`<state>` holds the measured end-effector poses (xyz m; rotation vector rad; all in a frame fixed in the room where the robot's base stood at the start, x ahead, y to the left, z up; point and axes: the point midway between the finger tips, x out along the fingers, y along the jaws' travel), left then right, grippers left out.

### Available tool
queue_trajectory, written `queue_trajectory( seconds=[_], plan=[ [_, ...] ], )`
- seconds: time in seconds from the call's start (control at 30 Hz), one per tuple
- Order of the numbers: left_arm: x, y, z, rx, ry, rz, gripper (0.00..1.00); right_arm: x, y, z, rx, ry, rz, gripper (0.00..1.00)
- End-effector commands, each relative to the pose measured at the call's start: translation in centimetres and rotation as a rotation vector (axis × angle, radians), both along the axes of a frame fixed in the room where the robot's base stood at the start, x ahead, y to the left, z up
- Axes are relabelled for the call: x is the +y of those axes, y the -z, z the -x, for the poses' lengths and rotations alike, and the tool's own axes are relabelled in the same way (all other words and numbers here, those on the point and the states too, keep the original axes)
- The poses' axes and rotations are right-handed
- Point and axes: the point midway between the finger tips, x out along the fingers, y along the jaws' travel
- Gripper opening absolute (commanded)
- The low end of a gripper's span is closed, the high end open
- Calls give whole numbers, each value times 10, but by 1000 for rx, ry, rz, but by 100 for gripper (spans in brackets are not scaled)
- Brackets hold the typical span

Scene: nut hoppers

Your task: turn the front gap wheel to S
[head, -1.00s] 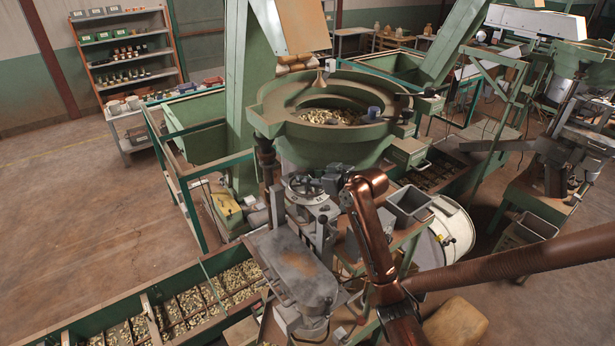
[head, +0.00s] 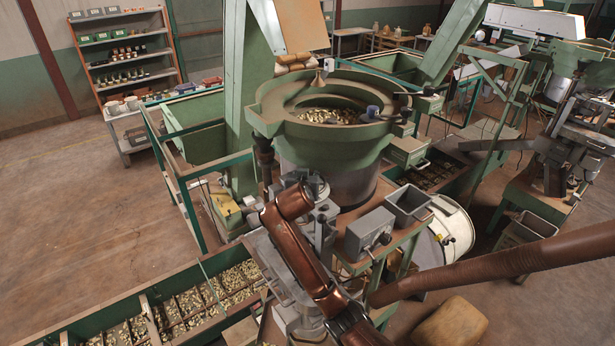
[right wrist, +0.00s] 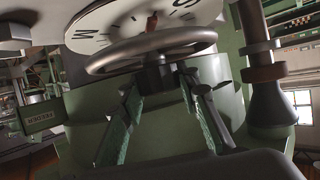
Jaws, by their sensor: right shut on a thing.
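The front gap wheel, a grey handwheel (right wrist: 150,50), crosses the top of the right wrist view. Behind it is a white dial (right wrist: 115,22) with black ticks, an S at upper right and a letter like an M at left. A reddish pointer (right wrist: 152,22) lies between the letters, nearer the S. My right gripper (right wrist: 163,78) reaches the near side of the wheel, its two fingers shut on the wheel; the exact contact is partly hidden. In the head view my copper right arm covers most of the wheel. My left gripper is not in view.
The green bowl hopper (head: 325,140) full of nuts stands just behind the wheel. A grey box with knobs (head: 369,235) and an open grey bin (head: 408,204) stand to the right. A trough of nuts (head: 190,306) runs at front left. The floor at left is clear.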

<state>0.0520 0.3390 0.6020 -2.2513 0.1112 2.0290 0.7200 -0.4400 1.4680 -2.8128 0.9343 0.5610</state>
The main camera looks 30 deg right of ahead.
Motion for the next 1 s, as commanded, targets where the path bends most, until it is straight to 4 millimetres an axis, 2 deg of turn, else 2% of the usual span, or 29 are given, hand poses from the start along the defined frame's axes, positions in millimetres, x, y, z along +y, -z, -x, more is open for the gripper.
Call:
queue_trajectory(
  seconds=[0.2, 0.5, 1.0],
  plan=[
    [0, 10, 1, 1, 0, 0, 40, 2, 1, -1, 0, 178, 0, 5],
    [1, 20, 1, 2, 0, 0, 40, 2, 0, -1, 0, 344, 1, 5],
    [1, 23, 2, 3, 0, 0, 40, 0, -1, 0, 1, 413, 2, 5]
  ],
)
